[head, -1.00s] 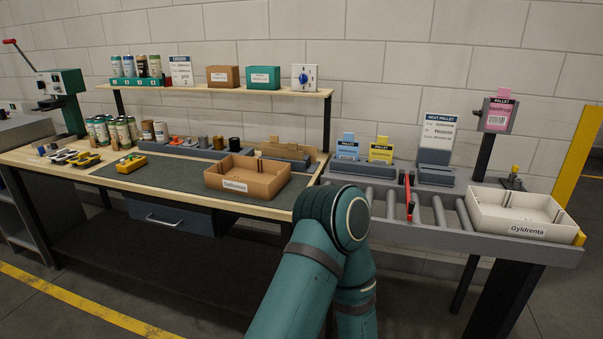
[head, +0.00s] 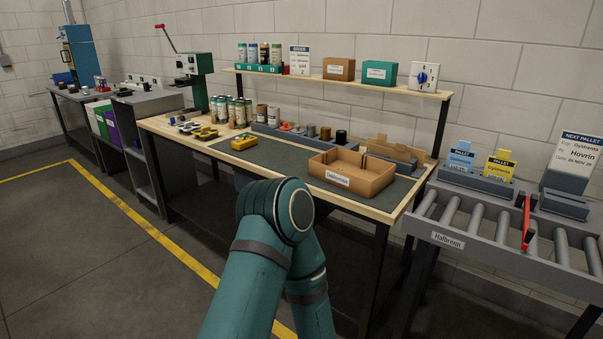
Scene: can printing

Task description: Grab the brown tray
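The brown tray (head: 352,182) sits on the right part of the workbench, partly on its dark mat (head: 262,153). It is an open box with a white label on its front wall, and it looks empty. A teal arm of mine rises from the bottom middle of the head view, with its joint in front of the bench's front edge. Neither gripper shows in this view. The tray stands apart from the arm and nothing holds it.
A roller conveyor (head: 490,232) with a red stop bar (head: 526,222) stands to the right. Cans (head: 240,112) and a yellow device (head: 246,142) are on the bench. A shelf (head: 340,82) runs above the back. Floor at left is clear.

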